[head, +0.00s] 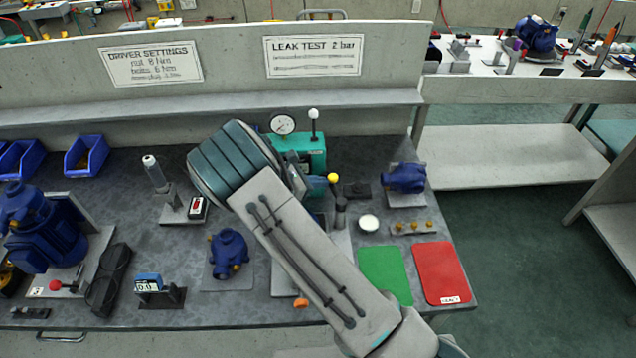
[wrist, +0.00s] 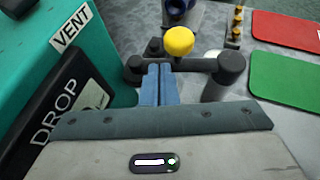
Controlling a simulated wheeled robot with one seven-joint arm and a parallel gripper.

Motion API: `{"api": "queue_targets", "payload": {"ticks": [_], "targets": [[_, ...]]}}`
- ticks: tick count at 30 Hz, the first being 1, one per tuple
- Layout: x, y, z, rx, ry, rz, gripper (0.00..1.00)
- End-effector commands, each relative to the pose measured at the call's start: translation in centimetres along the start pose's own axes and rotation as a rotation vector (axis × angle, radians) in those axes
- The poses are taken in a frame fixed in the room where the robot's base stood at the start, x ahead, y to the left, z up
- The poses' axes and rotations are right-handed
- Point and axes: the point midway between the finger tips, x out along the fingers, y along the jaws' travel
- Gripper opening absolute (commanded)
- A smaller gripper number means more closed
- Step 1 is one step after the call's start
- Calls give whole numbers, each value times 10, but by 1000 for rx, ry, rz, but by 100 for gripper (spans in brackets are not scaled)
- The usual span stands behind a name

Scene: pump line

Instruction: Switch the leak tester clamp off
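The leak tester is a teal box (head: 312,150) with a round gauge (head: 282,124) and a white-knobbed lever (head: 313,115). Its side, labelled VENT and DROP, fills the left of the wrist view (wrist: 105,45). The clamp shows a yellow ball knob (head: 333,178), also in the wrist view (wrist: 179,41), by a dark bar (wrist: 195,66) and a round post (wrist: 228,75). My gripper (wrist: 158,70) has its two blue fingers together, with nothing visible between them. Its tips are at the bar, just short of the knob; contact is unclear.
Green (head: 385,275) and red (head: 441,272) mats lie at the bench's right. A white round dish (head: 368,223), a blue pump part (head: 403,178) and a strip of brass fittings (head: 413,228) stand near the clamp. Another blue pump part (head: 228,252) sits left of my arm.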

Motion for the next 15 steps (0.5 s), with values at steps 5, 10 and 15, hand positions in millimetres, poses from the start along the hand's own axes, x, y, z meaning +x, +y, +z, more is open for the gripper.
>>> {"api": "queue_targets", "payload": {"ticks": [5,10,15], "targets": [[-11,2,3,2,-2,0,0],[-42,7,5,4,1,-3,0],[-80,10,0,6,2,-4,0]]}}
